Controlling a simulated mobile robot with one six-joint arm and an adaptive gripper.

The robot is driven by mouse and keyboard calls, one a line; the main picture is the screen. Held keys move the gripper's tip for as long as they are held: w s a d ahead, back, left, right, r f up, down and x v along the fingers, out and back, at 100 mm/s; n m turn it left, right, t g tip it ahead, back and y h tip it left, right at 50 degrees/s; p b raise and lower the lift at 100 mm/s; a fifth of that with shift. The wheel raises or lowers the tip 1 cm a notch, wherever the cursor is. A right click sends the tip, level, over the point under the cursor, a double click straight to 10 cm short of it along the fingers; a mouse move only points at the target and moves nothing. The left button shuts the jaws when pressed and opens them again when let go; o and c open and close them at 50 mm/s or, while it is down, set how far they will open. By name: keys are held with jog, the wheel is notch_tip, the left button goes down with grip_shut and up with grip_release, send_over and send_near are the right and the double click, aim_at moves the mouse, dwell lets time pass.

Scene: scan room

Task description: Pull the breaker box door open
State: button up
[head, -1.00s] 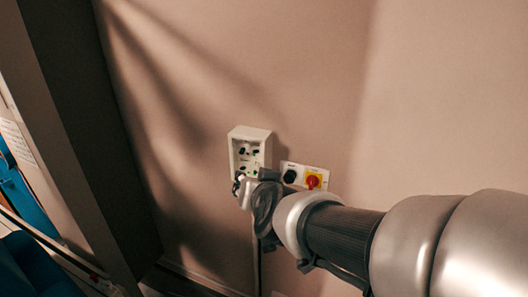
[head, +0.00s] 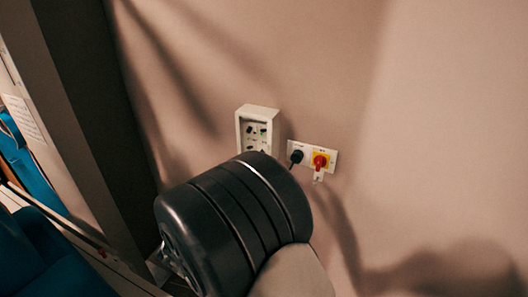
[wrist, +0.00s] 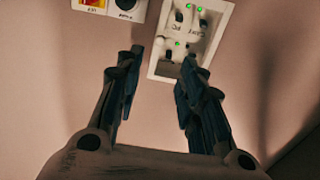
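The breaker box (head: 242,126) is a small white box on the wall, with dark switches showing in its recessed face. My dark arm link hides its lower part in the head view. In the wrist view the box (wrist: 156,66) appears upside down at the top, with dark switches and small green lights. I see no door swung out, and cannot tell whether a clear door covers the face. My gripper (wrist: 160,68) is open and empty. Its right finger overlaps the box's near edge in the picture; contact cannot be told. The gripper is hidden in the head view.
A dark upright frame (head: 80,100) stands at the left.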

aim_at(252, 143)
jog(key=b+x, duration=0.2)
jog(key=x, duration=1.1)
jog(key=shift+c, duration=0.3)
jog(key=shift+f, duration=0.1)
grip_shut()
